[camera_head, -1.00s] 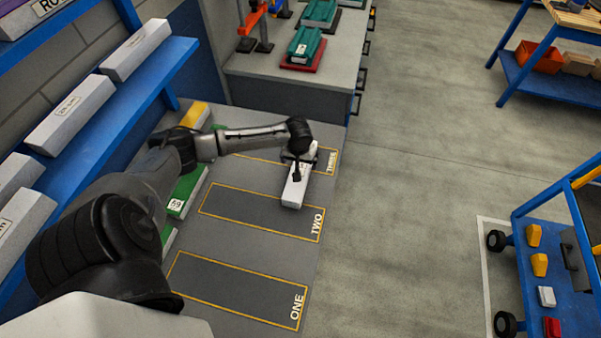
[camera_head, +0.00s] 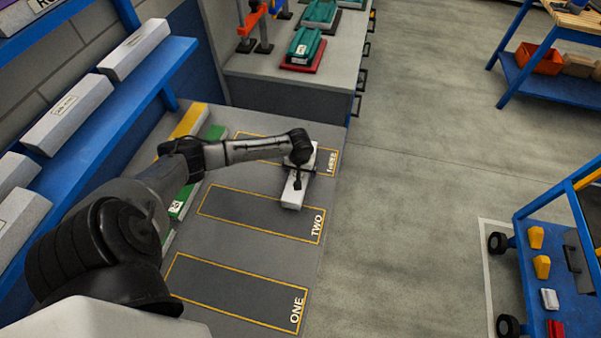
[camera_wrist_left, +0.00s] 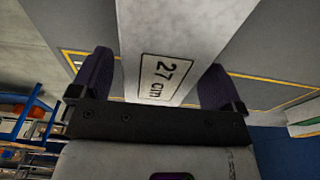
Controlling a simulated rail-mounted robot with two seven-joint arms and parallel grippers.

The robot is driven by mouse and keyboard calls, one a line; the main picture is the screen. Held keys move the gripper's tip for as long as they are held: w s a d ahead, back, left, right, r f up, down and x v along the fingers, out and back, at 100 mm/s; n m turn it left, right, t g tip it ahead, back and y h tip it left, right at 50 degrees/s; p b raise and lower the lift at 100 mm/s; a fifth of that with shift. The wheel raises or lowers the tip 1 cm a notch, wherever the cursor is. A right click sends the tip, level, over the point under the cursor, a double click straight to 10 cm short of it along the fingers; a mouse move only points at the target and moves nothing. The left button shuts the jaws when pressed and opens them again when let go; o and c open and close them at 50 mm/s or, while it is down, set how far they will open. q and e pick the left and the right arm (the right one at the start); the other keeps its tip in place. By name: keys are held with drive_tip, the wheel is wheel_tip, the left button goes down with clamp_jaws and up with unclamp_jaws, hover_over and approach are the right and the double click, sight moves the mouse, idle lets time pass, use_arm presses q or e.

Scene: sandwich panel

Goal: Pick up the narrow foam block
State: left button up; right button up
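A long white block (camera_head: 292,194) lies on the grey bench top, across the space between the THREE and TWO outlines. In the left wrist view it carries a "27 cm" label (camera_wrist_left: 163,78). My left gripper (camera_head: 298,167) is over the middle of this block. In the left wrist view the dark fingers of my left gripper (camera_wrist_left: 157,88) stand on either side of the block, with a small gap visible, so it looks open around it. My right gripper is not in view.
Green blocks (camera_head: 184,199) and a yellow block (camera_head: 191,121) lie along the bench's left side. A blue shelf (camera_head: 105,117) holds white blocks. A blue cart (camera_head: 570,305) stands at right.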

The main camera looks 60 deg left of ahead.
use_arm(q)
drive_tip(key=c, duration=0.9)
